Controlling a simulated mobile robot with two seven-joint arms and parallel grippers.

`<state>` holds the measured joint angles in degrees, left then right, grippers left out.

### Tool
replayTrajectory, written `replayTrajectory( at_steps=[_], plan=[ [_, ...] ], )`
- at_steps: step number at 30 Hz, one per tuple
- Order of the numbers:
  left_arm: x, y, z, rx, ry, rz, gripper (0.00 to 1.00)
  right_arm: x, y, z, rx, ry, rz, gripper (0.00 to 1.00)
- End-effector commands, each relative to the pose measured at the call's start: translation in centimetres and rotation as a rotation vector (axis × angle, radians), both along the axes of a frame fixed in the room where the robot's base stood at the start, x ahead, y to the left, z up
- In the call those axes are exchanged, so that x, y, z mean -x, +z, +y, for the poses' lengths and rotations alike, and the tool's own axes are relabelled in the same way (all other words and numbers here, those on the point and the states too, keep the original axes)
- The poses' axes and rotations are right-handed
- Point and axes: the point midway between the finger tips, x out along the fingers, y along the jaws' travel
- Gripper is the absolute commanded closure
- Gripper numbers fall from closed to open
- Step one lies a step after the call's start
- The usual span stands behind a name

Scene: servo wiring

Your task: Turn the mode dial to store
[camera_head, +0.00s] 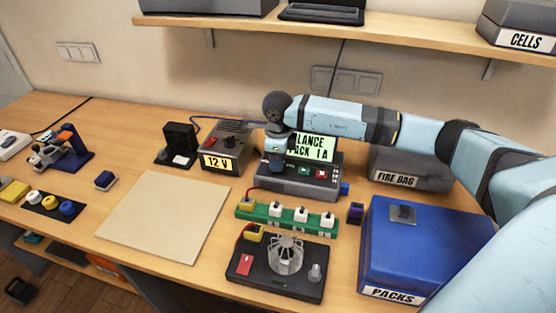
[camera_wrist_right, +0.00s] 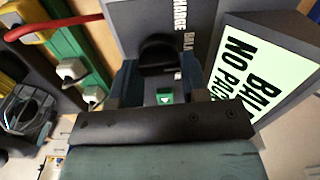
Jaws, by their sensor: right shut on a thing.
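The charger (camera_head: 300,187) is a dark grey box on the bench with a lit green screen (camera_head: 316,147). In the right wrist view, the screen (camera_wrist_right: 262,75) shows parts of "BALANCE" and "NO PACK". The black round mode dial (camera_wrist_right: 158,50) sits on the charger's face, beside printed "CHARGE" and a partly hidden "BAL..." label. My right gripper (camera_head: 276,160) reaches down onto the left part of the charger. In the wrist view its fingers (camera_wrist_right: 158,72) are shut on the dial, one on each side. The dial's pointer and any store mark are hidden. My left gripper is not in view.
A green button (camera_head: 304,170) and a red button (camera_head: 322,174) are close right of the gripper. A green strip with white plugs (camera_head: 299,214) lies in front. The 12 V supply (camera_head: 228,140) stands left, the fire bag (camera_head: 410,168) and blue packs box (camera_head: 425,240) right.

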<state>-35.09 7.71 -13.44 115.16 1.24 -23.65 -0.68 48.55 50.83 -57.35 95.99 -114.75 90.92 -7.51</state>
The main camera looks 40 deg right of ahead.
Motion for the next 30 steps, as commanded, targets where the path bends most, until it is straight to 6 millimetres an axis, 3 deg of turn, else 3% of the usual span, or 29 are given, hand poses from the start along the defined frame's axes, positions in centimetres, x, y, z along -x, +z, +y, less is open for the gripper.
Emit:
replayTrajectory(
  at_steps=[30],
  plan=[
    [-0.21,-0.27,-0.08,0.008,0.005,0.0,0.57,0.11,0.09,0.37,0.0,-0.93,-0.001,0.82]
  ],
)
